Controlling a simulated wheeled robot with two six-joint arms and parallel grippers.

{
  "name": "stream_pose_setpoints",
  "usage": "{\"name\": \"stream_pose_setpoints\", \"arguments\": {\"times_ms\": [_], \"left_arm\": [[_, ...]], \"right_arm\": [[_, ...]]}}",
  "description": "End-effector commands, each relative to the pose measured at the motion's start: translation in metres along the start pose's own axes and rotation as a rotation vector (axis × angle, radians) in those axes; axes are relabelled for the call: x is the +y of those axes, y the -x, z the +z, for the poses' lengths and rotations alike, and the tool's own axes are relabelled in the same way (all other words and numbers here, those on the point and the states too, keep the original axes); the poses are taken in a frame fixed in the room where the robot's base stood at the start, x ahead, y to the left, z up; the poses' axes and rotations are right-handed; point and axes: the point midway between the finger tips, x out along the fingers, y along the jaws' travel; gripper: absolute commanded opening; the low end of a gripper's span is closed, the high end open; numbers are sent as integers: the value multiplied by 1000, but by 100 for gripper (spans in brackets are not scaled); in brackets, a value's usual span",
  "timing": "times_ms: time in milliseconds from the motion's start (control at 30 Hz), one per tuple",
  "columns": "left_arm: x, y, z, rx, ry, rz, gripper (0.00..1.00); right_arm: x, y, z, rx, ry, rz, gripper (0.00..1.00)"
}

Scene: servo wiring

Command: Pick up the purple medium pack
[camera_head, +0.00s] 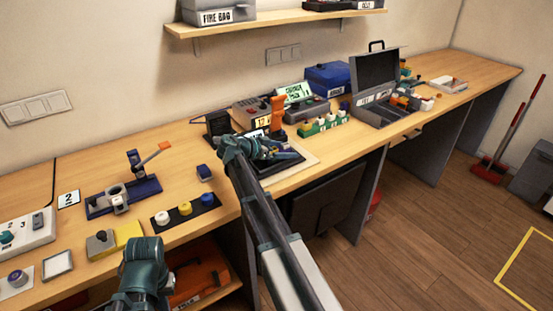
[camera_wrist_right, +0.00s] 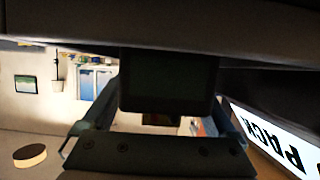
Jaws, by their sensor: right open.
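I cannot make out a clearly purple pack in either view. My right gripper (camera_head: 272,152) is over the dark tray (camera_head: 284,163) at the middle of the bench, and its arm hides part of that area. In the right wrist view the jaws (camera_wrist_right: 163,122) are open, with a dark block (camera_wrist_right: 168,80) showing between and beyond them. Its colour is too dark to tell, and I cannot tell whether the jaws touch it. Part of my left arm (camera_head: 144,265) shows at the lower left, but its fingertips do not show.
An orange upright tool (camera_head: 278,112) stands close behind my right gripper. A charger with a green screen (camera_head: 294,94), a green rack (camera_head: 323,123) and an open grey case (camera_head: 378,80) stand to the right.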

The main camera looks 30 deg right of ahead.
Motion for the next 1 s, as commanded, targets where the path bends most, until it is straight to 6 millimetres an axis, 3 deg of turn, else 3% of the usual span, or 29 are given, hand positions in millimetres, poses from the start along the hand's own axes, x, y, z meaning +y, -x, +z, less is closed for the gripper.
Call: {"name": "stream_pose_setpoints", "arguments": {"times_ms": [167,667,1000], "left_arm": [[0,1,0,0,0,0,0],[0,1,0,0,0,0,0],[0,1,0,0,0,0,0]], "right_arm": [[0,1,0,0,0,-1,91],[0,1,0,0,0,-1,1],[0,1,-1,1,0,-1,0]]}}
